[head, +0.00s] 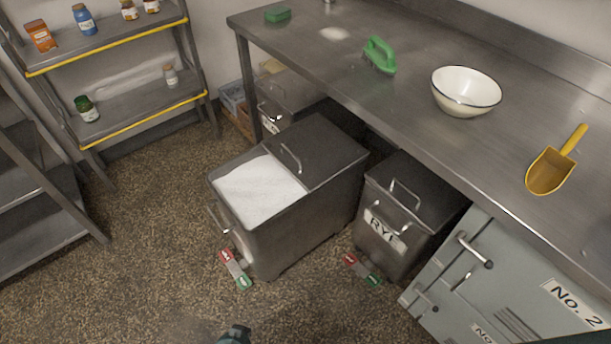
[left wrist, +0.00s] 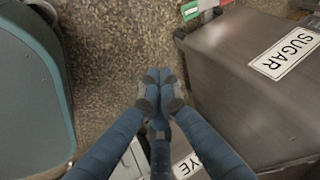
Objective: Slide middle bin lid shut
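The middle bin (head: 300,228) is a dark metal bin standing out from under the worktable. Its lid (head: 318,147) covers the rear part, with a bar handle (head: 291,157) near its front edge. The front part is open and shows white contents (head: 258,188). In the left wrist view a bin marked SUGAR (left wrist: 235,95) stands at the right. My left gripper (head: 235,335) shows only slightly at the bottom edge of the head view, low in front of the bins. In the left wrist view its fingertips (left wrist: 158,76) are together with nothing visible between them. My right gripper is out of view.
A RYE bin (head: 405,225) stands right of the middle bin, and another bin (head: 285,98) stands left behind it. The worktable (head: 340,85) overhangs them. Red and green pedals (head: 236,270) jut out at the floor. The speckled floor (head: 130,240) is clear at left.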

